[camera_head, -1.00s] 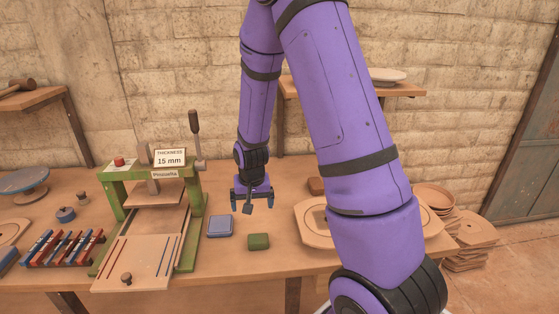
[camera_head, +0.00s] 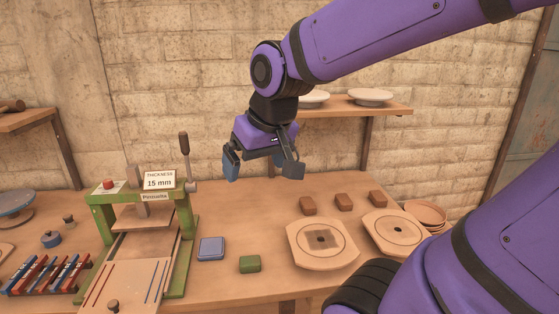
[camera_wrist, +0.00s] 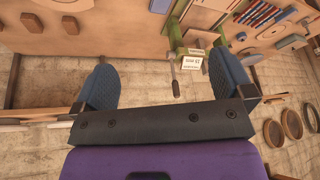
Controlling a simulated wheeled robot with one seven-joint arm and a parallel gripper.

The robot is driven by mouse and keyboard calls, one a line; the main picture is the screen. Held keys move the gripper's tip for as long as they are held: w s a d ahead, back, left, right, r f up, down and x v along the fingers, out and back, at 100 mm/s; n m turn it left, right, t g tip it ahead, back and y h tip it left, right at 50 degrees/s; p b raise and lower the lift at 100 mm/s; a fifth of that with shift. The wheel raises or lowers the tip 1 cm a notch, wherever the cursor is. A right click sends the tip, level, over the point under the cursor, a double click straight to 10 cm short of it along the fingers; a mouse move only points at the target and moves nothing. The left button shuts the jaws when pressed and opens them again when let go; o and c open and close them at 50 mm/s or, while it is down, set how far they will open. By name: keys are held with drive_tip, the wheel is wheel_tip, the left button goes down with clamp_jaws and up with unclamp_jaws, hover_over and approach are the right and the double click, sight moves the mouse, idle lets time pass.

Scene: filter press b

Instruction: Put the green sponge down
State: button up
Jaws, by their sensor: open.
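The green sponge (camera_head: 250,264) lies flat on the bench, in front of and a little right of the blue block. My gripper (camera_head: 262,172) is open and empty, raised above the back of the bench near the wall. It is up and slightly right of the sponge, well apart from it. In the wrist view my gripper (camera_wrist: 170,88) shows its two blue pads wide apart with nothing between them. I cannot make out the sponge for sure in the wrist view.
A blue block (camera_head: 211,248) lies left of the sponge. The green press (camera_head: 104,216) stands further left. A wall shelf (camera_head: 340,107) with white plates is behind my gripper.

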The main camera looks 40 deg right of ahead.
drive_tip(key=s+r+n, duration=0.1)
drive_tip(key=s+r, duration=0.1)
drive_tip(key=s, duration=0.4)
drive_tip(key=shift+s+a+r+t, duration=0.25)
drive_tip(key=shift+a+r+t, duration=0.1)
drive_tip(key=shift+a, duration=0.1)
drive_tip(key=shift+s, duration=0.3)
drive_tip(key=c, duration=0.3)
drive_tip(key=m+g+y, duration=0.2)
drive_tip(key=m+y, duration=0.2)
drive_tip(key=m, duration=1.4)
hover_over(251, 260)
drive_tip(key=s+a, duration=0.2)
wheel_tip(251, 260, down, 25)
drive_tip(key=shift+c, duration=0.2)
drive_tip(key=d+f+m, duration=0.3)
drive_tip(key=f, duration=0.4)
drive_tip(key=d+f+m, duration=0.2)
drive_tip(key=f+m, duration=0.2)
drive_tip(key=f, duration=0.4)
drive_tip(key=shift+g, duration=0.45)
drive_tip(key=shift+x, duration=4.75)
